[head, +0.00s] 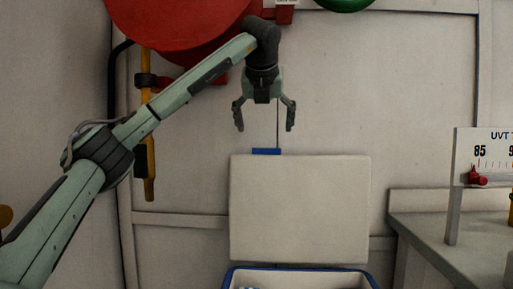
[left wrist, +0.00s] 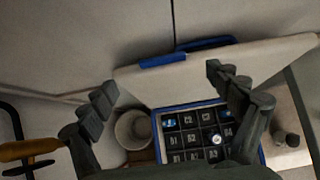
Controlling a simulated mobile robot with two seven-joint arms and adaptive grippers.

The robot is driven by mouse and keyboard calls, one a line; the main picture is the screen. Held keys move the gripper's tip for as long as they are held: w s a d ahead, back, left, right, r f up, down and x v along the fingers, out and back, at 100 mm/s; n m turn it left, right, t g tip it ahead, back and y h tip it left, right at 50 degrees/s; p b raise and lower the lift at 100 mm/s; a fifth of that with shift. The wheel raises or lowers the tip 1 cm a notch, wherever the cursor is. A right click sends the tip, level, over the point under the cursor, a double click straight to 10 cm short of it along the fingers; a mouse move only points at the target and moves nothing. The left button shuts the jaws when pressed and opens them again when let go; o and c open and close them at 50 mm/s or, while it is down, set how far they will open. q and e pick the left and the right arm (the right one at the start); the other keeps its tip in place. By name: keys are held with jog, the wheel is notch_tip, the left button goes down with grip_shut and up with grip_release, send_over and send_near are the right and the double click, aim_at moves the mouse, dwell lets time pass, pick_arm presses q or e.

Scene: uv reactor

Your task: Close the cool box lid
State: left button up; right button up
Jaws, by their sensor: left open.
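The cool box lid (head: 300,208) is a white panel standing open and upright above the box in the head view, with a blue tab (head: 266,151) on its top edge. The cool box (head: 232,278) is cut off at the bottom, showing its blue rim. In the left wrist view the lid (left wrist: 240,58) runs across behind the box, and labelled compartments (left wrist: 190,138) show inside. My left gripper (head: 264,115) is open and empty, pointing down above the lid's top edge near the blue tab, apparently apart from it. My right gripper is not in view.
A grey counter (head: 450,240) with a UVT scale (head: 482,155) stands at the right. A large red round object (head: 180,25) and a yellow pipe (head: 149,180) are at the left. A pale round container (left wrist: 132,128) stands beside the box.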

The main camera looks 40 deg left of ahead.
aim_at(266, 154)
pick_arm(q)
jog(key=x, duration=0.6)
jog(key=shift+w+f+p, duration=0.15)
jog(key=shift+f+p, duration=0.05)
jog(key=shift+p, duration=0.1)
jog(key=shift+w+a+f, duration=0.2)
jog(key=shift+w+f, duration=0.1)
jog(key=shift+f, duration=0.1)
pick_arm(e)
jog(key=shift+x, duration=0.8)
pick_arm(q)
jog(key=shift+c, duration=0.2)
jog(key=c, duration=1.6)
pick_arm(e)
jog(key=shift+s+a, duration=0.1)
